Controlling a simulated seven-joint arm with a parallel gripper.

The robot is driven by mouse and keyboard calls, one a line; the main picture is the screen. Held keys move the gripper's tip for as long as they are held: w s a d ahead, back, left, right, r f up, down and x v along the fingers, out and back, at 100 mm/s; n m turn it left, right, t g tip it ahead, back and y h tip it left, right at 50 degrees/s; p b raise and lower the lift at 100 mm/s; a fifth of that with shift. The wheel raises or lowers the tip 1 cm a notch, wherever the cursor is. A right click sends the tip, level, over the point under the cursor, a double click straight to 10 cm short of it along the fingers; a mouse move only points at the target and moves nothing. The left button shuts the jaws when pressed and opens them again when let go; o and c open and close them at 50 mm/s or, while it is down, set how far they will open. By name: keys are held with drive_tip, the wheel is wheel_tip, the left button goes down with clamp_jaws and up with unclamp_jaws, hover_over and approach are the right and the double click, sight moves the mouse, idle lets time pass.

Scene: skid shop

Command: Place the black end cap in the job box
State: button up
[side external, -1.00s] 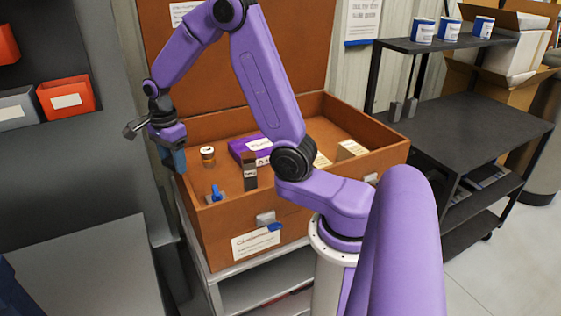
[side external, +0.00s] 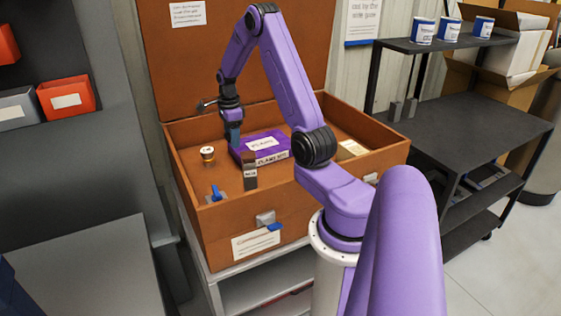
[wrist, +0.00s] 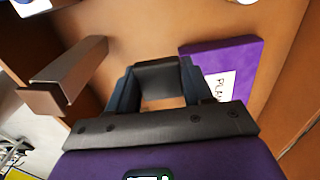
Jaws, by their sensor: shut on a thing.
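The job box (side external: 222,232) is a large brown open box with its lid raised behind it. My gripper (side external: 234,140) points down into the box near its back left, beside a purple carton. In the wrist view my gripper (wrist: 158,92) is shut on the black end cap (wrist: 157,76), a dark block between the two blue-grey fingers. The box's brown floor shows beyond the cap. The cap cannot be made out in the side view, and its height above the floor is unclear.
The purple carton (side external: 262,147) lies in the box, right of my gripper; it also shows in the wrist view (wrist: 228,62). A small jar (side external: 207,154), a blue item (side external: 216,192), a dark upright block (side external: 250,176) and a pale carton (side external: 352,149) are also inside.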

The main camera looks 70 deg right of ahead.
sight(236, 180)
wheel_tip(236, 180, down, 15)
drive_tip(key=shift+r, duration=0.2)
idle(0.4)
drive_tip(key=shift+f, duration=0.1)
drive_tip(key=o, duration=1.1)
